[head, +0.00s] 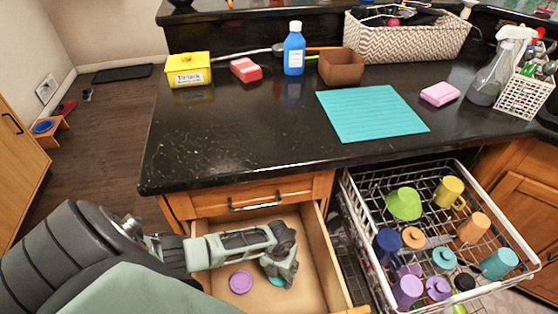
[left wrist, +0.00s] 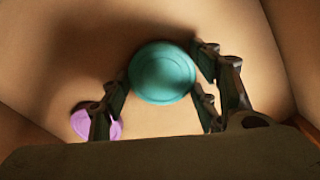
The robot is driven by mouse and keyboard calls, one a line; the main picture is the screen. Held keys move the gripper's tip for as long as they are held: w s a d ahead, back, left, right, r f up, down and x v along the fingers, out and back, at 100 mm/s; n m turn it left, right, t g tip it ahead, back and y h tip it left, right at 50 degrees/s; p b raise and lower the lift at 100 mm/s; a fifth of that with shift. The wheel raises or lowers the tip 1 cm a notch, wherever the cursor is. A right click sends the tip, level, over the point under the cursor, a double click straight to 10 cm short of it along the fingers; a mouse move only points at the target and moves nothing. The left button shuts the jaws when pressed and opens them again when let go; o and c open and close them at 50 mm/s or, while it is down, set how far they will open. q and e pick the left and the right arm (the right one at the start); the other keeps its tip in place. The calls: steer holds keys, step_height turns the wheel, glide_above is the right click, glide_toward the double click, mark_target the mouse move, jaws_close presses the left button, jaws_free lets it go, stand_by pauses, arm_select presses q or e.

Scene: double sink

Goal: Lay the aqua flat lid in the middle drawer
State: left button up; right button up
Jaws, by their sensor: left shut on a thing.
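The aqua flat lid (left wrist: 162,73) is round and sits between the fingers of my left gripper (left wrist: 166,82), which is shut on it. In the head view, my left gripper (head: 281,272) reaches down into the open wooden drawer (head: 318,250), below a shut drawer front. Only a small edge of the aqua lid (head: 277,282) shows under the fingers there. Whether the lid touches the drawer floor I cannot tell. A purple lid (head: 240,282) lies flat on the drawer floor to the left; the left wrist view shows it partly behind a finger (left wrist: 82,122). My right gripper is not in view.
A pulled-out white dish rack (head: 350,190) with several cups and lids stands right of the drawer. The black counter (head: 240,130) above holds a teal mat (head: 370,113), sponges, a blue bottle and a basket. Bare drawer floor surrounds the lids.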

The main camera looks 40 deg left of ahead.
arm_select(q)
steer(key=shift+f, duration=0.15)
steer(key=o, duration=1)
steer(key=shift+o, duration=0.2)
steer(key=shift+r, duration=0.45)
step_height(320, 180, up, 12)
steer(key=p, duration=0.1)
steer(key=shift+f, duration=0.2)
